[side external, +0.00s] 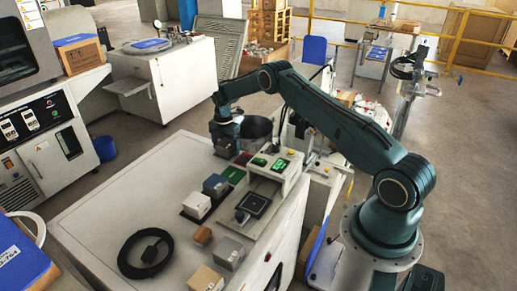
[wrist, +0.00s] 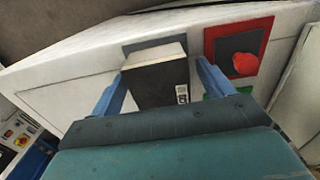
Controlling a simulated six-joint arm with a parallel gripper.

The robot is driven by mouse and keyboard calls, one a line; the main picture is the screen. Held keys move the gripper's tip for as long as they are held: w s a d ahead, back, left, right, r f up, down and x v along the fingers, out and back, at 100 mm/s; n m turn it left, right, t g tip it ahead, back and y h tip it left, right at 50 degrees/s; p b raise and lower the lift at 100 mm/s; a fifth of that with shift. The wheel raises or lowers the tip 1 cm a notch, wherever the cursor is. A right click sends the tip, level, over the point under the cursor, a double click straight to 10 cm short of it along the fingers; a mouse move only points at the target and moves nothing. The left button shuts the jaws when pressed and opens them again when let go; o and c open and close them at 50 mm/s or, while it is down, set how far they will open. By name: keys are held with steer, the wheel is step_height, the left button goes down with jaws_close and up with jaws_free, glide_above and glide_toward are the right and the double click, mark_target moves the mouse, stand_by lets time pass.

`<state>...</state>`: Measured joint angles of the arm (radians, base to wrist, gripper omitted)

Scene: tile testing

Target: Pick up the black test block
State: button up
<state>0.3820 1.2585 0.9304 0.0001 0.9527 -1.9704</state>
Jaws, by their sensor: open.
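The black test block (wrist: 155,85) has a dark face with a small white label and a pale top edge in the wrist view. It sits between the two blue fingers of my gripper (wrist: 161,72), one on each side. The fingers are apart, and I cannot tell whether either touches the block. In the side view my gripper (side external: 226,150) points down at the far end of the white bench (side external: 110,215). The block is mostly hidden there by my gripper.
A red panel with a red knob (wrist: 243,63) is right of the block. Nearer on the bench are a pale block (side external: 196,206), a grey block (side external: 229,253), a brown block (side external: 202,236) and a black cable coil (side external: 146,254). A device with green displays (side external: 275,168) stands at right.

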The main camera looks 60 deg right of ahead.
mark_target(225, 143)
steer(key=c, duration=1.3)
steer(key=shift+r, duration=0.15)
step_height(225, 143, up, 20)
steer(key=shift+f, duration=0.1)
stand_by(0.4)
